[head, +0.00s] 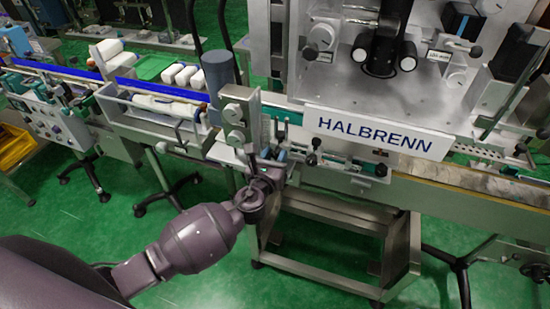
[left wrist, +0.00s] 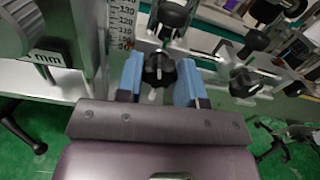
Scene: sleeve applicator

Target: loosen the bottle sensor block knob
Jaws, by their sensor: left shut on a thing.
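A black lobed knob (left wrist: 159,70) on the machine's front shows in the left wrist view. My left gripper (head: 267,154) is at the conveyor front in the head view, left of the HALBRENN sign. Its two blue fingers stand on either side of the knob, and the gripper is shut on it. In the head view the gripper and wrist largely hide this knob. I cannot read a label naming the sensor block. My right gripper is not in view.
Another black knob (left wrist: 243,82) stands close on the right, with rods around it. A vertical scale (left wrist: 123,22) and a grey knob (left wrist: 28,27) are on the left. The HALBRENN sign (head: 380,132) juts out to the right. A metal step frame (head: 335,230) stands below.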

